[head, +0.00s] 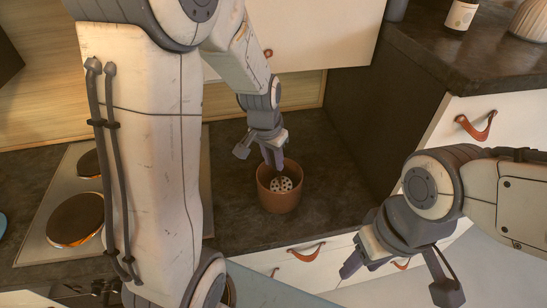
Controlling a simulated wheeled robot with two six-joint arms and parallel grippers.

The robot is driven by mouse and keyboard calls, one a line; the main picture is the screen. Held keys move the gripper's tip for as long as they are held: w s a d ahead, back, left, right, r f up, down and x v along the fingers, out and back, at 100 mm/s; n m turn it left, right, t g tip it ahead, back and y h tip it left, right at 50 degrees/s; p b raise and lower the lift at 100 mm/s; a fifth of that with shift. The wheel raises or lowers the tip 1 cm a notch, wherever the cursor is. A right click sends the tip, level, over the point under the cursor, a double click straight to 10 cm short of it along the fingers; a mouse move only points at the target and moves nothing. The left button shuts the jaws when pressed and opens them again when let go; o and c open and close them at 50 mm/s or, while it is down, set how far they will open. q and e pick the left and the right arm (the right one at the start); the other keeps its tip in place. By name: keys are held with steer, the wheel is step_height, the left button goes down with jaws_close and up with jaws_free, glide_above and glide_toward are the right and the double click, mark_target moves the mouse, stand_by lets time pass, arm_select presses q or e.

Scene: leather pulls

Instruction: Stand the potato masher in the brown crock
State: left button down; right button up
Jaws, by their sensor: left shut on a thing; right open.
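The brown crock (280,204) stands upright on the dark counter, in the middle of the head view. The potato masher (285,184) shows as a pale head with dark holes inside the crock's mouth. Its handle is mostly hidden by my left gripper. My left gripper (275,162) points down at the crock's far rim and is shut on the masher. I cannot tell whether the masher's head touches the crock's floor. My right gripper (398,278) is open and empty in front of the counter, to the right of the crock.
A hob (38,221) with round burners lies on the left, partly behind my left arm. White drawers (322,252) with leather pulls line the counter front. A raised dark counter (430,52) at the right holds a labelled bottle (461,15) and a ribbed vase (531,20). Counter around the crock is clear.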

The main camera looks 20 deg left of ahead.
arm_select(q)
steer(key=shift+f+b, duration=0.35)
steer(key=shift+f, duration=0.35)
steer(key=shift+f, duration=0.3)
steer(key=c, duration=0.6)
jaws_free()
steer(key=shift+o, duration=0.2)
stand_by(0.6)
steer(key=o, duration=0.5)
steer(key=shift+r, duration=0.2)
stand_by(0.4)
